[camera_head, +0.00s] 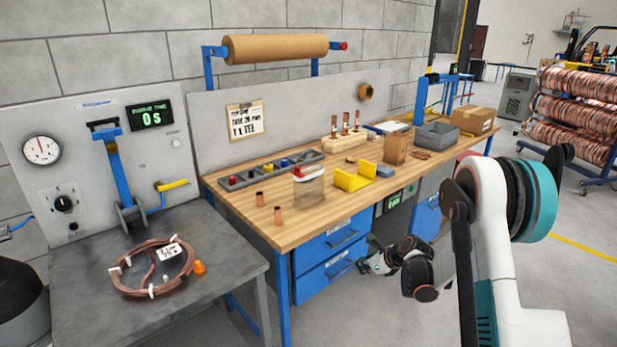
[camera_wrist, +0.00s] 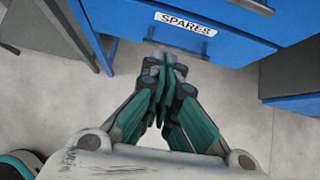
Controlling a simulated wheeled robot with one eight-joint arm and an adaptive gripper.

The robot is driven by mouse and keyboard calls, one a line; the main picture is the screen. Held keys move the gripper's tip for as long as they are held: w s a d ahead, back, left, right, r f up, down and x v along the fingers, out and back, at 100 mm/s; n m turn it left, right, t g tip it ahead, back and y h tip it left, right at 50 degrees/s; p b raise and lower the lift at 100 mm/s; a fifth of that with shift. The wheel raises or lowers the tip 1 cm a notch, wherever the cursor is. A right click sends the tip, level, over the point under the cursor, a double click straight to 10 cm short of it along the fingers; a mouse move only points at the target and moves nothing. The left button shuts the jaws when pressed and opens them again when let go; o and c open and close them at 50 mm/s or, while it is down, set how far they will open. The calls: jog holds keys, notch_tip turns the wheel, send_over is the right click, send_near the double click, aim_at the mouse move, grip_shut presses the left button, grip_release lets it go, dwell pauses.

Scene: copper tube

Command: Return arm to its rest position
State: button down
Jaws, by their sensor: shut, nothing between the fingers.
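My gripper (camera_head: 367,262) is in front of the blue drawers of the wooden workbench (camera_head: 290,215), below the benchtop. In the wrist view my gripper (camera_wrist: 168,75) has its fingers together, with nothing between them. It points at a blue drawer labelled SPARES (camera_wrist: 185,25) and the grey floor (camera_wrist: 135,75). From these views I cannot tell how far the fingertips are from the drawer. My white and teal arm reaches down from the right in the head view.
A grey metal table (camera_head: 200,310) with a copper tube coil (camera_head: 125,286) stands at the left. The benchtop holds a yellow holder (camera_head: 355,177), cardboard boxes (camera_head: 473,120) and a grey bin (camera_head: 436,136). A rack of copper coils (camera_head: 575,120) stands at the right. Floor (camera_head: 590,270) at the right is clear.

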jog(key=s+a+r+n+h, duration=0.1)
jog(key=s+a+r+n, duration=0.1)
jog(key=s+r+n, duration=0.8)
jog(key=s+a+r+n+h, duration=0.2)
jog(key=s+r+n, duration=0.35)
jog(key=r, duration=0.85)
jog(key=s+r+n+h, duration=0.2)
jog(key=s+n, duration=1)
jog(key=s, duration=1.3)
jog(key=shift+s+r+n, duration=0.35)
jog(key=shift+r, duration=0.4)
jog(key=shift+d, duration=0.1)
